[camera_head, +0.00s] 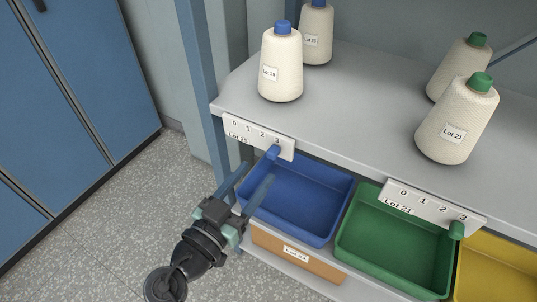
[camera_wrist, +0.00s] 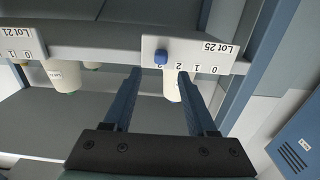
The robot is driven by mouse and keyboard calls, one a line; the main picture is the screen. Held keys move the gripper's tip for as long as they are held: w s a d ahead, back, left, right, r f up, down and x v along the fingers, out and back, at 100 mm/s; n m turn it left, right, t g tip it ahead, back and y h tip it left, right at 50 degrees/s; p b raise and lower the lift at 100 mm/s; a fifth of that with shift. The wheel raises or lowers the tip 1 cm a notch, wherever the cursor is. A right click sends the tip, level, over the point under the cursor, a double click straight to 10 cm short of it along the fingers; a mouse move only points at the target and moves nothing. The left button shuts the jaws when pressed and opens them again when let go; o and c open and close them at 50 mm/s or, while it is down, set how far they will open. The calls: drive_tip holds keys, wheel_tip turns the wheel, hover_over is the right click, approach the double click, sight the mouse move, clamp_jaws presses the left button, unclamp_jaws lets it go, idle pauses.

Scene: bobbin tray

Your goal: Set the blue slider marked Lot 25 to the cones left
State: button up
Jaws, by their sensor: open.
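The blue slider (camera_head: 272,152) sits at the 3 end of the white Lot 25 scale plate (camera_head: 236,130), which reads 0 to 3 on the shelf edge. The wrist view, upside down, also shows the slider (camera_wrist: 161,57) at that end. Two blue-capped cones stand on the shelf above: a front one (camera_head: 281,68) and one behind it (camera_head: 316,36). My gripper (camera_head: 258,172) is open and empty, its fingers pointing at the plate. In the wrist view the slider shows between the fingertips (camera_wrist: 160,73); whether they touch it I cannot tell.
A blue bin (camera_head: 335,223) lies under the plate. To its right are a green bin (camera_head: 350,262), a yellow bin (camera_head: 500,270) and the Lot 21 plate with its green slider (camera_head: 457,230). Two green-capped cones stand at right. A blue post (camera_head: 195,60) rises at the shelf's left end.

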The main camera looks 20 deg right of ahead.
sight(269, 156)
drive_tip(key=x, duration=0.6)
drive_tip(key=shift+w+d, duration=0.15)
drive_tip(key=shift+w, duration=0.05)
clamp_jaws()
idle(1.2)
